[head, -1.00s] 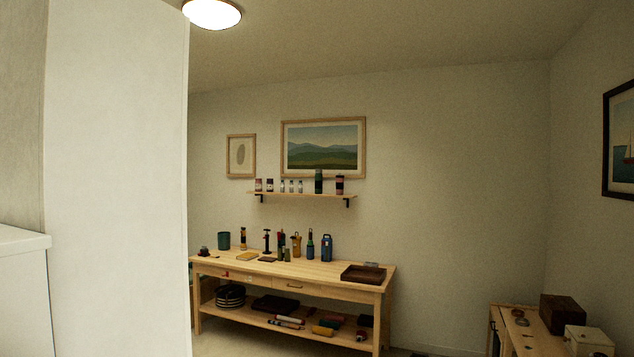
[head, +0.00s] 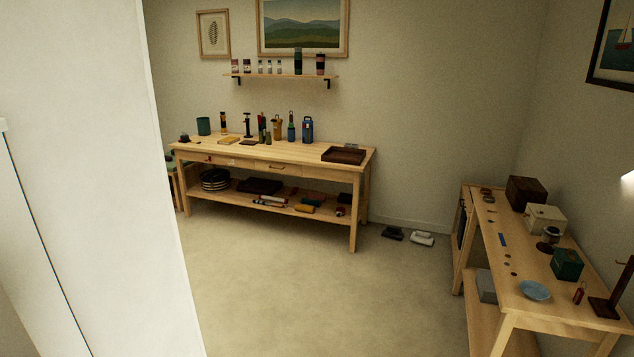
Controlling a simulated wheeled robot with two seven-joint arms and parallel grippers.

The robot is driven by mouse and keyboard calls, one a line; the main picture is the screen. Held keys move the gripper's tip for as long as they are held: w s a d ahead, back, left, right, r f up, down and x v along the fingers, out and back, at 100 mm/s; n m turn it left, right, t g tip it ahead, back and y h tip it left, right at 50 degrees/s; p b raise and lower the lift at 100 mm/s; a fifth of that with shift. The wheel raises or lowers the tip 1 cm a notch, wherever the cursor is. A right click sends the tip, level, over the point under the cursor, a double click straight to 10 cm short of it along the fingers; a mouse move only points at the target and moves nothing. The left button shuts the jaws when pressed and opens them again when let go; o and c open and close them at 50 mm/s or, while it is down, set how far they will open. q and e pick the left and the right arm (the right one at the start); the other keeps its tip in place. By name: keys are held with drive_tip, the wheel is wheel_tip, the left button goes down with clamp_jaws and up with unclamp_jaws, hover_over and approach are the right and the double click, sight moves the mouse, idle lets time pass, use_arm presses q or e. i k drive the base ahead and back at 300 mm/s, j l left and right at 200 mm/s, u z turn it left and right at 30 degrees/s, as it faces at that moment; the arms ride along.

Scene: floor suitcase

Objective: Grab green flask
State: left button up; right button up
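Several slim containers stand on the far wooden workbench (head: 225,153), too small to tell surely which is the green flask. A tall dark green cylinder (head: 298,61) stands on the wall shelf (head: 285,76) above. Neither of my grippers is in view.
A white wall edge (head: 95,180) blocks the near left. Open floor (head: 320,285) lies before the far bench. A second wooden table (head: 545,300) with boxes and a blue plate (head: 534,290) is at the right. Two small items (head: 421,239) lie on the floor by the back wall.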

sight(299, 57)
drive_tip(key=i+l+z, duration=0.1)
drive_tip(key=i+l, duration=0.8)
drive_tip(key=i+u, duration=0.15)
drive_tip(key=i, duration=0.45)
drive_tip(key=i+l+u, duration=0.2)
drive_tip(key=i, duration=0.4)
drive_tip(key=i+l+u, duration=0.15)
drive_tip(key=i, duration=0.45)
drive_tip(key=i+u, duration=0.25)
drive_tip(key=i, duration=1.85)
